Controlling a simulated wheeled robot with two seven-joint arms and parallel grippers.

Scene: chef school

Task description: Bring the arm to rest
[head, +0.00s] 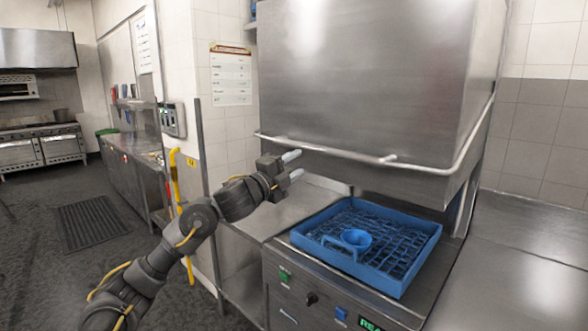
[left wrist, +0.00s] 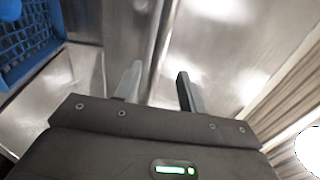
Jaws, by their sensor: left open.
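My left arm comes in from the left in the head view. My left gripper (head: 293,165) is open and empty, raised in front of the dishwasher hood and its bar handle. In the left wrist view its two fingers (left wrist: 157,86) stand apart with nothing between them, over bare metal. My right gripper is in neither view.
The bar handle (head: 350,158) runs close to the fingers. Steel counter (head: 530,240) at right is clear.

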